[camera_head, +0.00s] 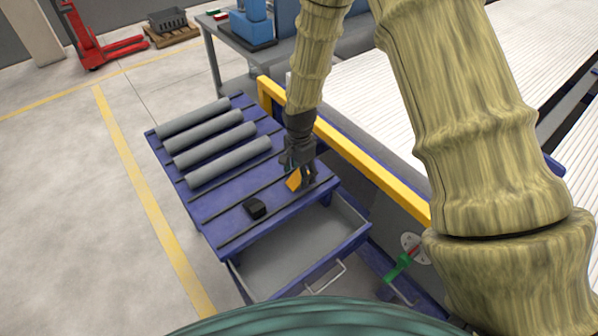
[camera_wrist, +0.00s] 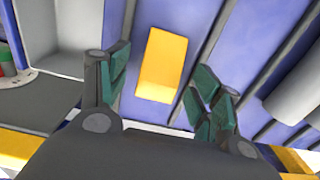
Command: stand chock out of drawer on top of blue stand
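The blue stand (camera_head: 225,215) has a flat top with dark strips across it. An orange-yellow chock (camera_head: 293,182) is at the stand's right part, right under my gripper (camera_head: 299,170). In the wrist view the chock (camera_wrist: 162,65) shows as a yellow block between the two green-padded fingers (camera_wrist: 160,95), with a gap on each side. It appears to rest on the blue top between dark strips. My gripper is open. A black chock (camera_head: 255,207) sits on the stand near its front edge. The drawer (camera_head: 305,245) is pulled open, and its visible floor is bare.
Several grey pipes (camera_head: 228,162) lie side by side on the stand's far left part. A yellow rail (camera_head: 350,155) runs close along the right side. A green-handled switch (camera_head: 402,263) is right of the drawer. Open floor (camera_head: 60,210) lies to the left.

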